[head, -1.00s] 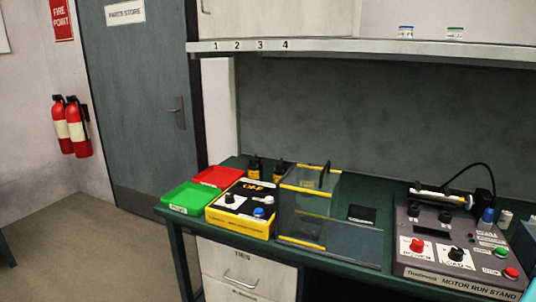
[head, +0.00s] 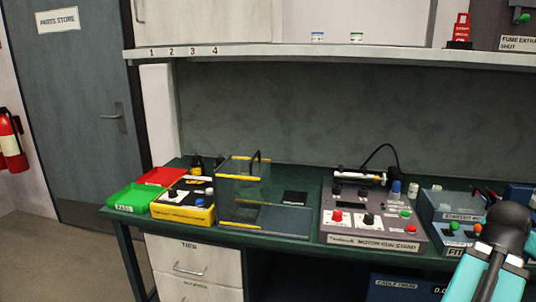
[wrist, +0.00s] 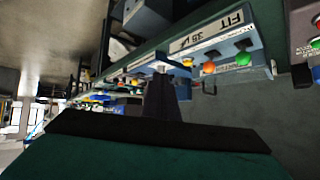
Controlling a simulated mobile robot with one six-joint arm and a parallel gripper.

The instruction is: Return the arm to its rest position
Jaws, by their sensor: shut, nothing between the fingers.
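My arm (head: 490,262), teal and black, shows at the lower right edge of the head view, in front of the right end of the bench. Its fingertips cannot be made out there. In the wrist view my gripper (wrist: 164,85) is a dark, narrow shape in the lower middle, shut with nothing held. It is apart from the bench equipment, which lies beyond it. The wrist view is tilted, with the bench running off to the left.
The green bench carries a green tray (head: 132,197), a red tray (head: 163,176), a yellow-black tester (head: 183,200), a clear guard (head: 242,185) and the motor run stand (head: 375,210). A fitting box (wrist: 215,50) with coloured buttons is close in the wrist view. A shelf (head: 300,52) overhangs the bench.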

